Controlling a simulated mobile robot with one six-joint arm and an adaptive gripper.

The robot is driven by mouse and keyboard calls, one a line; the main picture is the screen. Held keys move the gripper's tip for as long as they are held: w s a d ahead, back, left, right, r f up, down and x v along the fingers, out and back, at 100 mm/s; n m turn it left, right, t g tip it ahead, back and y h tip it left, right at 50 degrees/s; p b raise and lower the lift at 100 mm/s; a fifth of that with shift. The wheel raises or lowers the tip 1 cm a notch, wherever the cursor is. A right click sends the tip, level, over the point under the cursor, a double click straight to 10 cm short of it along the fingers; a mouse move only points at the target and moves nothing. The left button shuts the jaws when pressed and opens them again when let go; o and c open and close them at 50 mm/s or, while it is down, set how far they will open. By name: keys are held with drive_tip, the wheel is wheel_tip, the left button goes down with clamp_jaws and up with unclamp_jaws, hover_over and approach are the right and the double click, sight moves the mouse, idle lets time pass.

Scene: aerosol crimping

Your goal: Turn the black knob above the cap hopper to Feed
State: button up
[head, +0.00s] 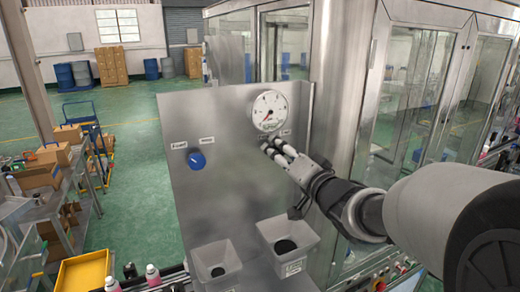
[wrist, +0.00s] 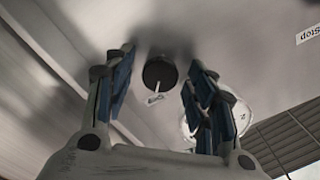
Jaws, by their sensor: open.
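The black knob (wrist: 158,74) sits on the grey metal panel in the wrist view, with a white pointer mark on its lower side. My gripper (wrist: 160,62) is open, with one blue-padded finger on each side of the knob and a gap to both. In the head view my gripper (head: 274,146) is at the panel (head: 225,112), just below the round gauge (head: 270,110), and hides the knob. A "Stop" label (wrist: 308,34) shows at the right of the wrist view. The right cap hopper (head: 308,243) is below my gripper.
A blue knob (head: 197,160) with two labels is left on the same panel, above another hopper (head: 204,260). The gauge is partly behind my right finger in the wrist view (wrist: 232,112). A glazed machine enclosure (head: 415,95) stands to the right.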

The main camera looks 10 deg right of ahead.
drive_tip(key=shift+s+d, duration=0.1)
drive_tip(key=shift+s, duration=0.05)
drive_tip(key=shift+c, duration=0.6)
drive_tip(key=c, duration=0.9)
